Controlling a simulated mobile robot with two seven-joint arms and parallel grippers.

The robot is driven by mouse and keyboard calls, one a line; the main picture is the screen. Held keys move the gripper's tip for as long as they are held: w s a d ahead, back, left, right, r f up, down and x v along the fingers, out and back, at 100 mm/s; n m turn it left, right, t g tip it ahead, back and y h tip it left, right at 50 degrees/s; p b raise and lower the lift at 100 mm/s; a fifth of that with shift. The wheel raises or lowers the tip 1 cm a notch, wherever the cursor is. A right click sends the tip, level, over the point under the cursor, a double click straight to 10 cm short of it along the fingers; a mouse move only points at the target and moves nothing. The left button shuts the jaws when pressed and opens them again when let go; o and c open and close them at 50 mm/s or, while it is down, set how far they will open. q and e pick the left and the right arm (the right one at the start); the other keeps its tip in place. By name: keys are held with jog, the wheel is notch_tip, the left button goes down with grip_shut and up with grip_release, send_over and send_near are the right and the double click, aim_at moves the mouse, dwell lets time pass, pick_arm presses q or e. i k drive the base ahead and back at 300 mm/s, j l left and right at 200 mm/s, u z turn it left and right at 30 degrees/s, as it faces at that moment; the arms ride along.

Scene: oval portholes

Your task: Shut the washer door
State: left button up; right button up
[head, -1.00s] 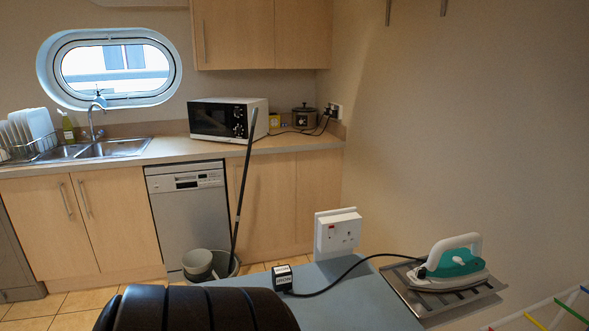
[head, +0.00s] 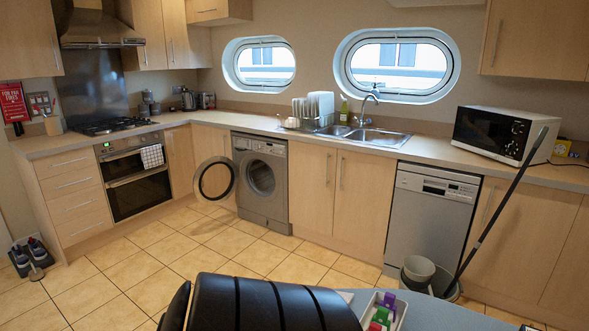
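The grey washer (head: 266,190) stands under the counter, between wooden cupboards and left of the sink. Neither of my grippers shows in the head view. A dark, rounded ribbed shape fills the bottom middle of the view.
The tiled floor (head: 188,238) before the washer looks clear. A blue-grey surface (head: 440,314) with a tray of coloured pieces (head: 383,310) is at the bottom right. A bucket (head: 447,291) with a leaning pole stands by the dishwasher (head: 431,215).

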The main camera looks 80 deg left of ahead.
aim_at(198, 183)
jog(key=u, duration=1.75)
jog(key=j+u, duration=0.8)
jog(key=i+j+u, duration=0.15)
jog(key=j+u, duration=0.3)
jog(key=i+j, duration=0.25)
jog(key=i, duration=0.25)
jog(key=i+j+u, duration=0.1)
jog(key=i, duration=0.45)
jog(key=i+j, duration=0.3)
jog(key=i, duration=0.2)
jog(key=i+j+z, duration=0.1)
jog(key=i+z, duration=0.15)
jog(key=i, duration=0.35)
jog(key=i+j+z, duration=0.3)
jog(key=i, duration=0.3)
jog(key=i+j+z, duration=0.25)
jog(key=i, duration=0.35)
jog(key=i+j+z, duration=0.25)
jog(key=i+j, duration=0.25)
jog(key=i, duration=0.05)
